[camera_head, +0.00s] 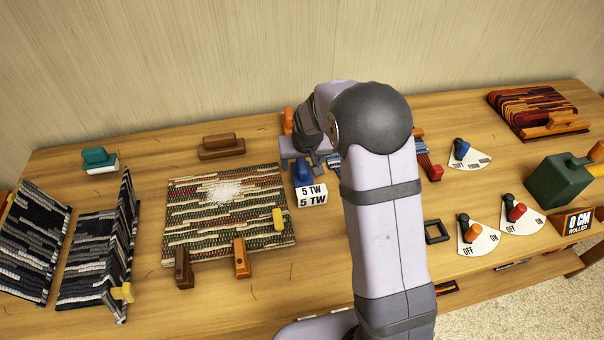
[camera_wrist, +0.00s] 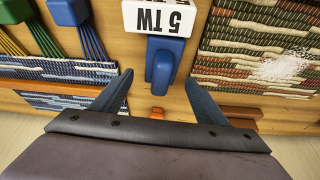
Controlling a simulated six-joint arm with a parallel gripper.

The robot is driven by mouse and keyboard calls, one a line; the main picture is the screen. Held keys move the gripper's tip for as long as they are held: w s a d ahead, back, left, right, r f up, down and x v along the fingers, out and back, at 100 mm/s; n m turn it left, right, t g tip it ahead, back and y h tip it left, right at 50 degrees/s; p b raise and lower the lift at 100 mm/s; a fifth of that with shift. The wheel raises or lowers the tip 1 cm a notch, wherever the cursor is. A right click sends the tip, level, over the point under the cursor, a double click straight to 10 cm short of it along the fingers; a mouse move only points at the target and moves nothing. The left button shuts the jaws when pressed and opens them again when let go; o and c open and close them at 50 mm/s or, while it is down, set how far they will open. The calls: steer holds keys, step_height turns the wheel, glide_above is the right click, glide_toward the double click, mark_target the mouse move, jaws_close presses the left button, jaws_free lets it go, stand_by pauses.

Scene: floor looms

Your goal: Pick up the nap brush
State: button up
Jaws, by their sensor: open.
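Two handled blocks could be the nap brush, and I cannot tell which. One has a teal grip on a white base (camera_head: 98,160) and stands at the back left. The other is a brown wooden block with a raised handle (camera_head: 220,147), behind the woven mat. My gripper (camera_head: 303,163) is right of both, pointing down. In the wrist view my gripper (camera_wrist: 158,78) is open and holds nothing. A blue lever (camera_wrist: 163,62) with a "5 TW" label (camera_head: 311,195) shows between its fingertips. The wrist view shows neither block clearly.
A patterned woven mat (camera_head: 190,225) with white fluff (camera_head: 225,192) lies left of my gripper, with wooden clamps at its front edge. Dark striped mats (camera_head: 85,248) stand at the left. ON/OFF levers (camera_head: 478,238) and a green box (camera_head: 558,182) are at the right.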

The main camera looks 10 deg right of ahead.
steer(key=shift+p+x, duration=0.75)
steer(key=shift+x, duration=1.75)
steer(key=shift+s+a, duration=0.1)
steer(key=c, duration=1.3)
